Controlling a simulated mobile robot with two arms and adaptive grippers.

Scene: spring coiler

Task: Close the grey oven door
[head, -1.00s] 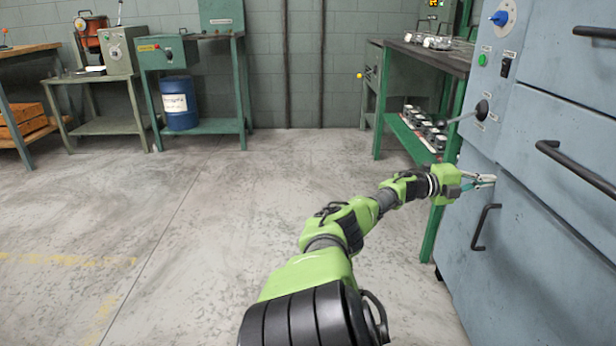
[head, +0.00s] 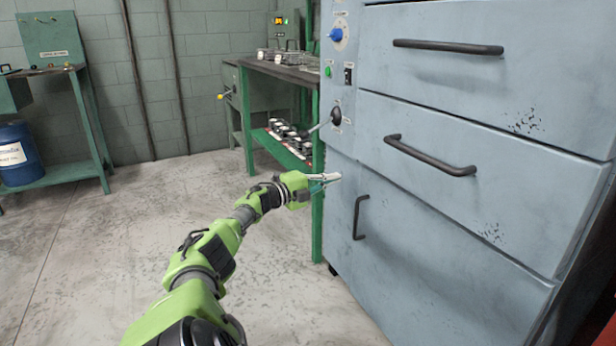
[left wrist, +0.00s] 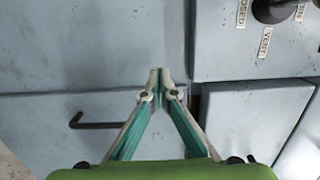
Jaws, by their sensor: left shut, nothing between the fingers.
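The grey oven (head: 430,110) fills the right of the head view. Its front has an upper door (head: 540,70) and a middle door (head: 520,180), each with a long dark bar handle, and a lower panel (head: 440,270) with an upright dark handle (head: 360,217). All of these look flush with the front. My left gripper (head: 336,177) is shut and empty, close to the oven's left front above the upright handle. In the left wrist view its fingertips (left wrist: 160,74) meet just above a panel seam. I cannot tell whether they touch the metal. My right gripper is out of view.
A control column with a blue knob (head: 337,34) and a lever (head: 335,116) runs up the oven's left front. A green table (head: 250,100) with metal parts stands beside the oven. The floor (head: 110,260) at the left is clear.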

